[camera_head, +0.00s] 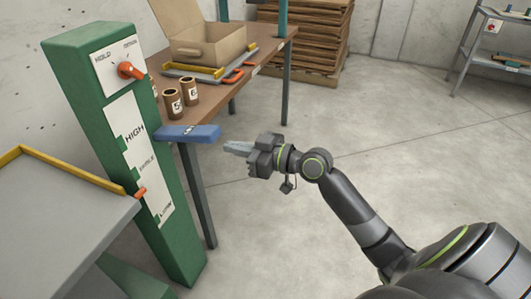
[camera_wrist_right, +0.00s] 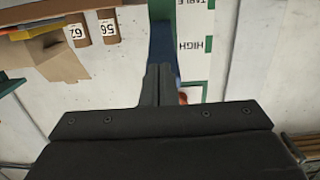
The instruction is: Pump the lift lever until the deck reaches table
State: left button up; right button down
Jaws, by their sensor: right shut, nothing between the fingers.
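The lift lever (camera_head: 188,133) is a blue bar jutting right from a green post (camera_head: 95,130), roughly level. The deck (camera_head: 60,225) is a grey platform at the left with a yellow rail. Its orange pointer (camera_head: 140,193) is between the TABLE and LOW marks on the white scale (camera_head: 138,160), below the tabletop. My right gripper (camera_head: 229,146) is shut and empty, just right of the lever's free end, with a small gap in the head view. In the wrist view its shut fingers (camera_wrist_right: 157,88) partly cover the blue lever (camera_wrist_right: 165,45). My left gripper is not in view.
An orange knob (camera_head: 130,70) is on the post's HOLD plate. The brown table (camera_head: 222,75) behind bears numbered cups (camera_head: 174,103), a cardboard box (camera_head: 208,48) and a yellow-edged tray (camera_head: 200,72). Stacked wood (camera_head: 305,35) stands at the back.

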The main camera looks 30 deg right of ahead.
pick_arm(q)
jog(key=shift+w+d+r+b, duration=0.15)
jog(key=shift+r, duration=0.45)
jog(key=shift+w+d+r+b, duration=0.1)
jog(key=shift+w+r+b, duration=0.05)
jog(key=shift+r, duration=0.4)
pick_arm(e)
jog(key=v, duration=0.7)
jog(key=shift+d+f, duration=0.1)
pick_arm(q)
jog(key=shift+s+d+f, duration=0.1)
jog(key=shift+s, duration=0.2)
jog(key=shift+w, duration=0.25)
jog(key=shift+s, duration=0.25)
